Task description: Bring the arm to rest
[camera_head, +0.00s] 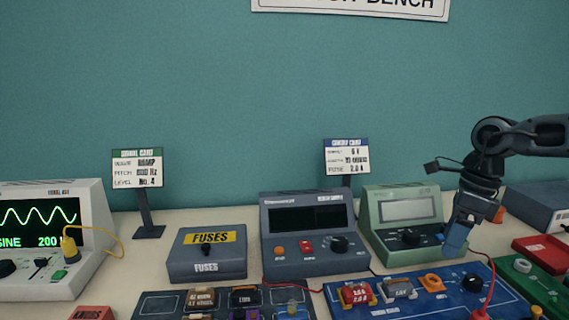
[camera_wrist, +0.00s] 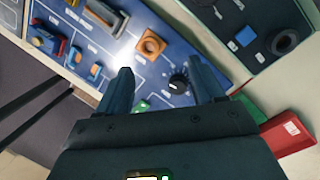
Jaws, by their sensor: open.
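My arm comes in from the right in the head view and bends down at the wrist. My gripper (camera_head: 456,243) hangs in front of the green meter box (camera_head: 388,208), above the back edge of the blue circuit board (camera_head: 408,298). In the wrist view my gripper (camera_wrist: 160,85) shows two dark fingers set apart with nothing between them. Below the fingers lies the blue board (camera_wrist: 120,50), with an orange square part (camera_wrist: 150,44) and a black knob (camera_wrist: 179,84). I cannot tell the exact height of the fingertips above the board.
A grey supply box (camera_head: 315,255), a fuse box (camera_head: 207,262) and an oscilloscope (camera_head: 45,240) stand to the left. Two card stands (camera_head: 137,168) (camera_head: 346,157) rise behind. A red box (camera_head: 540,250) and green board (camera_head: 540,285) lie right. Open space is above the boxes.

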